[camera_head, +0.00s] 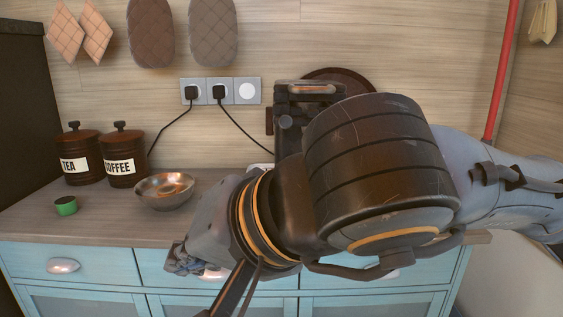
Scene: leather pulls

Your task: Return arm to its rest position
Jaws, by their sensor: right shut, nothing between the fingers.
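My right arm comes in from the right and fills much of the centre and right of the head view, close to the camera. Its gripper (188,262) is at the arm's lower left end, in front of the blue cabinet's drawers. The gripper is shut with nothing visible in it. It hides part of a drawer handle (214,273). My left gripper is not in view.
Plugs sit in a wall socket (220,91). My arm hides the counter's right part.

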